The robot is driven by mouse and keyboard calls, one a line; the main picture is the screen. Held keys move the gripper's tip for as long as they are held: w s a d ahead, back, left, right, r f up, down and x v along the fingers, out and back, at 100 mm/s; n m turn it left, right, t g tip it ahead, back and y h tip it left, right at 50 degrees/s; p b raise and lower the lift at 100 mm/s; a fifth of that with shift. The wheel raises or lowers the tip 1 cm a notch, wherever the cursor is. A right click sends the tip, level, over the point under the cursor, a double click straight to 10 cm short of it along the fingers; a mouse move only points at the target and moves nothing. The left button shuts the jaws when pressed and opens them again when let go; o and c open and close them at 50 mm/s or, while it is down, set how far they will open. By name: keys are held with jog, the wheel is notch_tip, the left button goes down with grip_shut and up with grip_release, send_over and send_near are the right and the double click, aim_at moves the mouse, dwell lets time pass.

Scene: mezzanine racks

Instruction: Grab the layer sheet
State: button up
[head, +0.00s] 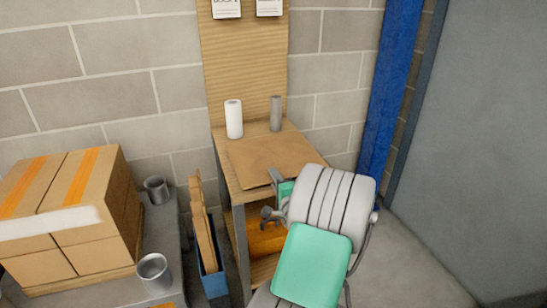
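A thin brown sheet (262,155), which looks like the layer sheet, lies flat on top of a small wooden stand against the wall. Its front edge reaches the front of the stand. My gripper (272,195) is at the front right of the stand, close to that edge. Its two grey fingers stand apart, one near the sheet's front edge and one lower, and I see nothing held between them. My arm hides the right front of the stand. I cannot tell whether a finger touches the sheet.
A white roll (234,119) and a grey cylinder (276,113) stand behind the sheet. A blue bin (213,281) holds upright brown boards left of the stand. Taped cartons (95,214) and two grey cups (154,271) sit on a grey surface at left. Bare floor (415,262) lies at right, beside a blue post (388,95).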

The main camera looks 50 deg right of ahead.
jog(key=shift+w+d, duration=0.25)
jog(key=shift+w, duration=0.25)
jog(key=shift+c, duration=0.5)
grip_shut()
dwell(0.5)
